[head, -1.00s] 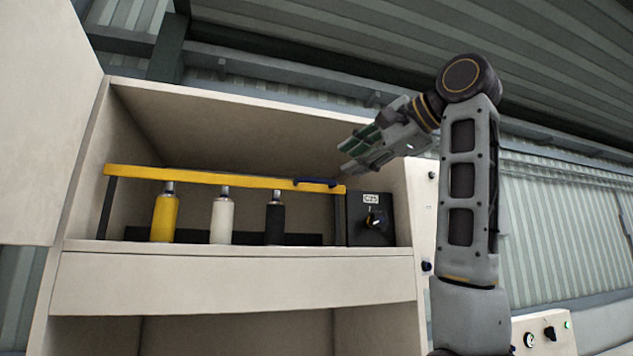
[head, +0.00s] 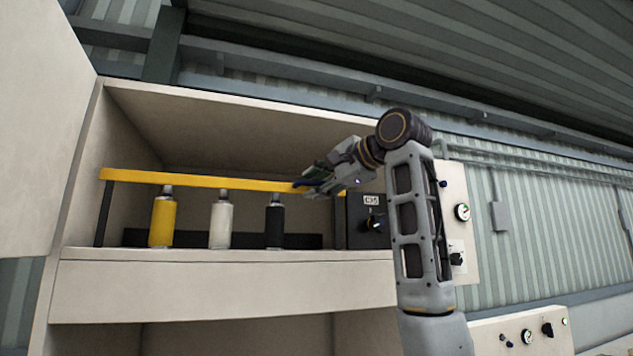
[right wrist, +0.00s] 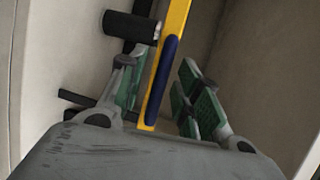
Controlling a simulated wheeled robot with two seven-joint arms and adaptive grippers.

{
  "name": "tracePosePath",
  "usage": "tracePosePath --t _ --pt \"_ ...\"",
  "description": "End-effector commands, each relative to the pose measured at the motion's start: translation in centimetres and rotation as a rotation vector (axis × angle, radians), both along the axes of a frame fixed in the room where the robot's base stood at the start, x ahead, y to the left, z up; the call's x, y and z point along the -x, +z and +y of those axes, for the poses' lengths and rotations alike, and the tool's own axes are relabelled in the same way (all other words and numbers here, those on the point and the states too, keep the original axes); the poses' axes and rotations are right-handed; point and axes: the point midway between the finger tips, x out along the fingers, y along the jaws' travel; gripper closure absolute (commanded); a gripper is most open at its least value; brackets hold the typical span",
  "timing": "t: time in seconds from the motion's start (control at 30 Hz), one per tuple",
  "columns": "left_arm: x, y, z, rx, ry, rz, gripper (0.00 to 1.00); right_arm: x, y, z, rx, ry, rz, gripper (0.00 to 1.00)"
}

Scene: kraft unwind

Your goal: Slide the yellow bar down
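The yellow bar (head: 220,181) runs level across the front of an open cabinet compartment, above a yellow bottle (head: 162,220), a white bottle (head: 221,223) and a black bottle (head: 275,224). A blue handle (right wrist: 163,80) sits near the bar's right end. My right gripper (head: 314,181) is at that end and partly hides the handle in the head view. In the right wrist view its green-padded fingers are open, one on each side of the blue handle, with gaps visible. My left gripper is not in view.
A black box with a knob (head: 366,219) stands right of the bottles. The cabinet shelf front (head: 220,287) lies below them. A panel with a gauge (head: 462,212) is on the right. An open cabinet door (head: 45,120) fills the left side.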

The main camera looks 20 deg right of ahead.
Motion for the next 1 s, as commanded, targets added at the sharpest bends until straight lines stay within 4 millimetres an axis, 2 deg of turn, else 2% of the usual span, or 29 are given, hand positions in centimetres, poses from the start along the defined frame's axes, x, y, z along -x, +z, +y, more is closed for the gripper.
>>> tracePosePath --t 0.43,0.7,1.0 --pt "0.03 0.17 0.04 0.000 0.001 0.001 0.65 -0.65 -0.15 0.35 0.000 0.000 -0.001 0.66" --pt "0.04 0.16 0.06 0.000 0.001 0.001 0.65 -0.64 -0.18 0.35 0.000 0.001 0.000 1.00" --pt "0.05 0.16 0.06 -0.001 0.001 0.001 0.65 -0.69 -0.23 0.34 -0.002 0.001 0.001 1.00"
